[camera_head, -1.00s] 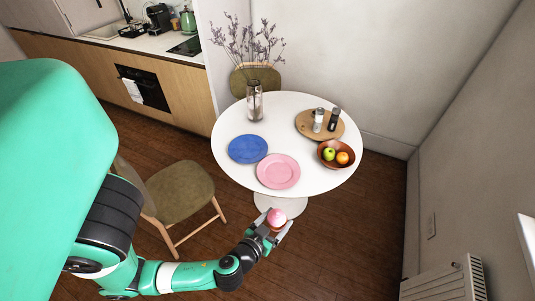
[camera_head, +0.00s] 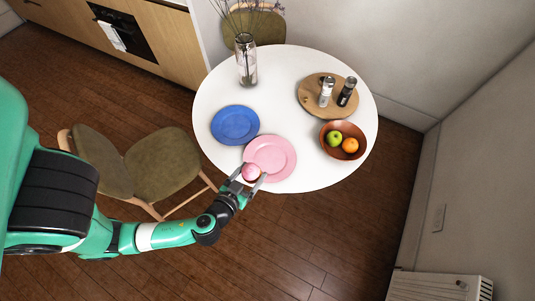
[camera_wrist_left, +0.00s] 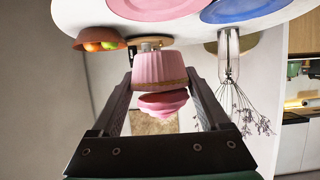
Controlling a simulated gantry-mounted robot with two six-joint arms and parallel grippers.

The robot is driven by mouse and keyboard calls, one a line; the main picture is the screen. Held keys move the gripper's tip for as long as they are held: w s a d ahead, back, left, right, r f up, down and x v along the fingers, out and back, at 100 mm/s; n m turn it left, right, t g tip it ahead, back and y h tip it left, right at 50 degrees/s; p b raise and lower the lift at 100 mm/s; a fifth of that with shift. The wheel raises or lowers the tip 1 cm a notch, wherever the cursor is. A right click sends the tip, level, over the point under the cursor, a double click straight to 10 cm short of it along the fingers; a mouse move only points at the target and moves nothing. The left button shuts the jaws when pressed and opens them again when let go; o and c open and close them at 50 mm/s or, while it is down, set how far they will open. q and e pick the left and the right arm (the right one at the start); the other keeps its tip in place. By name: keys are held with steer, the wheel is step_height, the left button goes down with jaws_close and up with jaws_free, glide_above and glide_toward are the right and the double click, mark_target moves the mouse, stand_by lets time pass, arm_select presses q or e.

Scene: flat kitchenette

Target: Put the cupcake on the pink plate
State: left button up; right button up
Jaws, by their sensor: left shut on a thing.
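My left gripper (camera_head: 248,185) is shut on the pink cupcake (camera_head: 252,172), which sits between its fingers at the table's front edge, by the near left rim of the pink plate. In the left wrist view the cupcake (camera_wrist_left: 160,78) shows between the two fingers, and that picture is upside down. The pink plate (camera_head: 271,157) lies empty on the white round table (camera_head: 300,176). In the left wrist view the pink plate (camera_wrist_left: 155,8) appears at the top, beyond the cupcake. My right gripper is not in view.
A blue plate (camera_head: 235,125) lies left of the pink plate. A brown bowl (camera_head: 329,150) holds fruit at the right. A glass vase (camera_head: 246,62) and a wooden board (camera_head: 313,104) with two shakers stand farther back. A chair (camera_head: 165,172) stands at the left.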

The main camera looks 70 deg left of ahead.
arm_select(q)
steer(key=s+f+b+x, duration=0.1)
steer(key=b+x, duration=0.5)
steer(key=b, duration=0.9)
glide_above(270, 159)
steer(key=f, duration=0.3)
steer(key=s+f, duration=0.1)
steer(key=f, duration=0.1)
steer(key=shift+d+f, duration=0.2)
steer(key=shift+d, duration=0.05)
steer(key=shift+w+a+f, duration=0.1)
steer(key=shift+w, duration=0.1)
steer(key=f, duration=0.1)
steer(key=f+b, duration=0.2)
steer(key=f, duration=0.1)
steer(key=shift+w+a+f, duration=0.1)
steer(key=shift+w+a, duration=0.15)
